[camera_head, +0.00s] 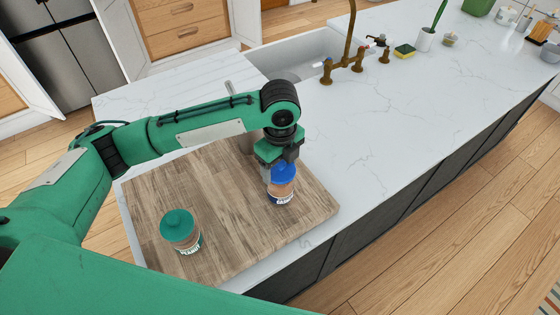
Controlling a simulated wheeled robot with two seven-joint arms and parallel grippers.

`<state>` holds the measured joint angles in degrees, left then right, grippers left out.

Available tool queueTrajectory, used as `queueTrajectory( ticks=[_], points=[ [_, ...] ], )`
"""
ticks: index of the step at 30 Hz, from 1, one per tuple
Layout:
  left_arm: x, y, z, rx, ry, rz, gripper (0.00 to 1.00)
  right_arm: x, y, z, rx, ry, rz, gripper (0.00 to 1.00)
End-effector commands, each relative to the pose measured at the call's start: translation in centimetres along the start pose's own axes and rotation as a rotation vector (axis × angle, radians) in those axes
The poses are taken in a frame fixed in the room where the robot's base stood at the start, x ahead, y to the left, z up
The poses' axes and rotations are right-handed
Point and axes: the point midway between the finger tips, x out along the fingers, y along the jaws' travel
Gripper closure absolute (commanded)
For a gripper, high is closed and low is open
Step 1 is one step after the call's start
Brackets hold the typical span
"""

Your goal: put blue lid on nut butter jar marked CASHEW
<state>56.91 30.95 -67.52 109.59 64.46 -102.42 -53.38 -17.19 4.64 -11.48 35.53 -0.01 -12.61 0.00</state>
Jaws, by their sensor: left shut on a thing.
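My left gripper (280,166) points down over the cutting board and is shut on the blue lid (285,174). The lid is directly over the mouth of a jar (281,194) with tan contents and a label whose word is too small to read surely. Lid and jar look in line and close together; I cannot tell whether the lid is seated or just above the rim. The gripper hides part of the lid. A second jar (187,240) with a green lid (177,224) stands at the front left of the board. My right gripper is not in view.
The wooden cutting board (230,249) lies on the white counter (380,135). A sink (300,62) with a brass faucet (343,70) is behind. A sponge (404,51) and a brush holder (425,40) stand farther right. The counter right of the board is clear.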

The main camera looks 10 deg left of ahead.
Motion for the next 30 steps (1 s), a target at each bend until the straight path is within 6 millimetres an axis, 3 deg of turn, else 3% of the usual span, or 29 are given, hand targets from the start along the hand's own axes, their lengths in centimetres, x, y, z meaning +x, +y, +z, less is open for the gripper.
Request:
queueTrajectory(
  ticks=[5, 6, 9, 20, 25, 30],
  points=[
    [0.2, 0.0, 0.0, 0.0, 0.0, -0.001, 0.53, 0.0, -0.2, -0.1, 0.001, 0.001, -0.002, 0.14],
    [0.2, 0.0, 0.0, 0.0, 0.0, -0.001, 0.24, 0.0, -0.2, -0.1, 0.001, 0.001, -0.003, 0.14],
    [0.2, 0.0, 0.0, 0.0, 0.0, -0.001, 0.1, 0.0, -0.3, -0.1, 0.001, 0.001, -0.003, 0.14],
    [-0.4, -0.1, 0.0, 0.0, -0.001, -0.002, 0.1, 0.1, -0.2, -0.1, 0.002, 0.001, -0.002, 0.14],
    [-3.0, -0.1, 0.0, 0.001, -0.001, -0.006, 0.1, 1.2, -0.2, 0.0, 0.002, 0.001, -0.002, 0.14],
    [-7.1, -0.2, 0.0, 0.001, -0.002, -0.007, 0.1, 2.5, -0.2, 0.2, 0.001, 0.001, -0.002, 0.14]
  ],
)
